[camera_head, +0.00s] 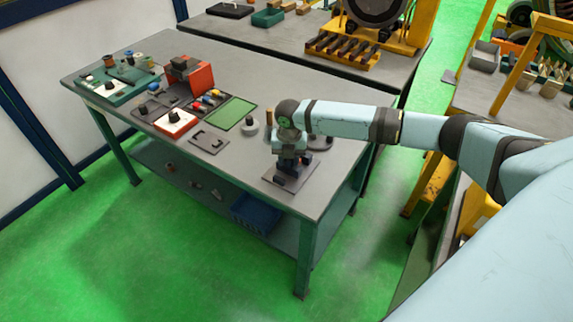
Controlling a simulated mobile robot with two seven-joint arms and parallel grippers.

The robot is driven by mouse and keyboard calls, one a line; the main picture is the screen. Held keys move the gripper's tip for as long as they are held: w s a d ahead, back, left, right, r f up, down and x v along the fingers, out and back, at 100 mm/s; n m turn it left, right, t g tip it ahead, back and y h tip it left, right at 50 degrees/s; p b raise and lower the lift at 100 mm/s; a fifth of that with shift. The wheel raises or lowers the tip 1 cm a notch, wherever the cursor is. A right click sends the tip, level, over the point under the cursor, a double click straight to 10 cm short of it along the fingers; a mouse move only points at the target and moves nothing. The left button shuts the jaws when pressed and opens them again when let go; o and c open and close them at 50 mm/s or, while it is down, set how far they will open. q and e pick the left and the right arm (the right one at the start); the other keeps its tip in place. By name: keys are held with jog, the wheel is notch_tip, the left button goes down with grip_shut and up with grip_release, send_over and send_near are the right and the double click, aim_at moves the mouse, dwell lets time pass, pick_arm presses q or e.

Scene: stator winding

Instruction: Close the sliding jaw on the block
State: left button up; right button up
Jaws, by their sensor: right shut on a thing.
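My right gripper (289,158) reaches in from the right and points down over a small dark fixture on a grey base plate (285,183) near the table's front right corner. It is shut on a part of this fixture. The sliding jaw and the block are too small and too covered by the gripper to tell apart, so I cannot see whether a gap lies between them. My left gripper is out of view.
The grey table (225,180) also carries a green mat (233,113), a red-and-black box (190,77), a white-topped red tray (176,123) and a green tray (115,85). A blue crate (255,212) sits on the lower shelf.

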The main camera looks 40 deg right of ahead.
jog(key=shift+w+d, duration=0.2)
jog(key=shift+d, duration=0.25)
jog(key=o, duration=0.7)
jog(key=shift+r+p, duration=0.85)
jog(key=shift+r, duration=0.05)
notch_tip(320, 180, up, 4)
jog(key=p, duration=0.4)
jog(key=shift+r, duration=0.15)
jog(key=shift+a, duration=0.1)
